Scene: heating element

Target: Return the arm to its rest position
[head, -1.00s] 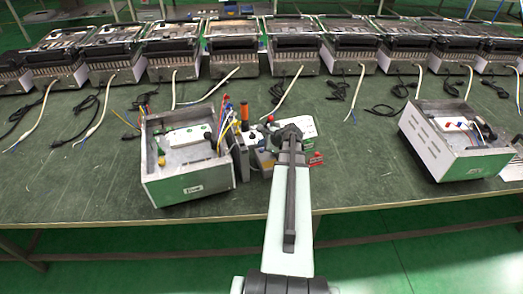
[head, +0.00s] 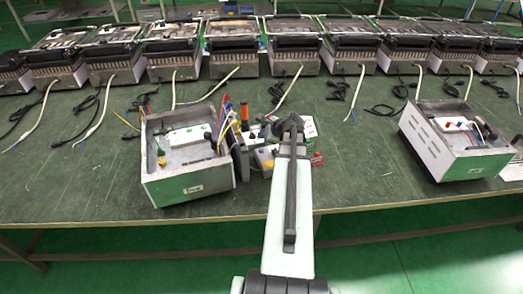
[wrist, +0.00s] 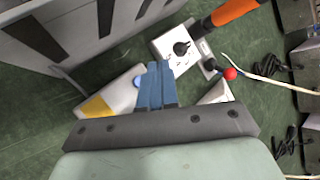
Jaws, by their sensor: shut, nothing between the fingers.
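My arm (head: 289,205) reaches from the bottom of the head view over the front of the green workbench (head: 350,180). Its end is above the cluster of small items at the middle of the bench, and my fingers are hidden there. In the wrist view my gripper (wrist: 155,68) shows blue fingers closed together with nothing between them. Below them are a white box with a black knob (wrist: 182,48), a white and yellow piece (wrist: 105,105) and a red ball-ended part (wrist: 230,73). The fingers appear apart from these.
An open metal housing (head: 187,188) with wires stands left of my arm. An orange-handled tool (wrist: 235,10) stands near the fingers. Another open housing (head: 455,150) is at the right. A row of heater units (head: 295,50) with cables lines the back. The bench right of my arm is mostly clear.

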